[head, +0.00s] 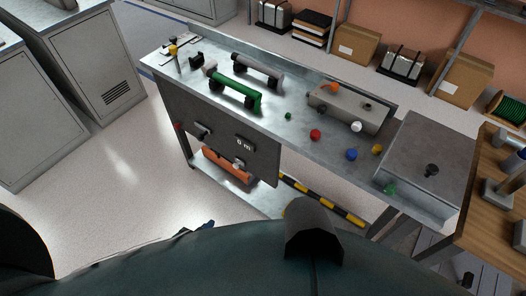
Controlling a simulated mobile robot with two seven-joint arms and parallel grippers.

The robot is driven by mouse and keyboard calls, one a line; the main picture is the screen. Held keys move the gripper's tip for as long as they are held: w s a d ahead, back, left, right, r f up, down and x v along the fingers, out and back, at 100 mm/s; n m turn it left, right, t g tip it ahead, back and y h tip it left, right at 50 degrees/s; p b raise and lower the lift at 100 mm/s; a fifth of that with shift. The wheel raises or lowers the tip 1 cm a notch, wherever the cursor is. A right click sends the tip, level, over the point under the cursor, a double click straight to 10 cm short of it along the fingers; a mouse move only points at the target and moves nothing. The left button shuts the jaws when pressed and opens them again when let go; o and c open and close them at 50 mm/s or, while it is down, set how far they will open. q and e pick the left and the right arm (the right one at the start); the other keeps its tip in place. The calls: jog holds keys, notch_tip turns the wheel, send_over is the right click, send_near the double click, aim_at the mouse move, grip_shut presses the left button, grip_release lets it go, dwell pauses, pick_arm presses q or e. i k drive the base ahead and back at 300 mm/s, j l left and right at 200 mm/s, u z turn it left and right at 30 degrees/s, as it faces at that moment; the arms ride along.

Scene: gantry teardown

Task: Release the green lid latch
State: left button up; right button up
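A small green latch (389,188) sits low on the front of a grey metal box with a flat lid (425,150), at the right end of the bench. A dark round knob (432,170) stands on the lid. What seems to be the tip of my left gripper (208,225) shows small and dark past the edge of my own body, well left of the latch and apart from it. Its fingers are too hidden to tell if they are open. I cannot make out my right gripper.
A wooden table (495,235) stands close at right. Floor (110,200) is clear at left.

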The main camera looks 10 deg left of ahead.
aim_at(390, 189)
jog(key=l+z, duration=0.1)
jog(key=z, duration=0.85)
jog(key=j+z, duration=0.35)
jog(key=j, duration=0.4)
jog(key=j+z, duration=0.3)
jog(key=j, duration=0.5)
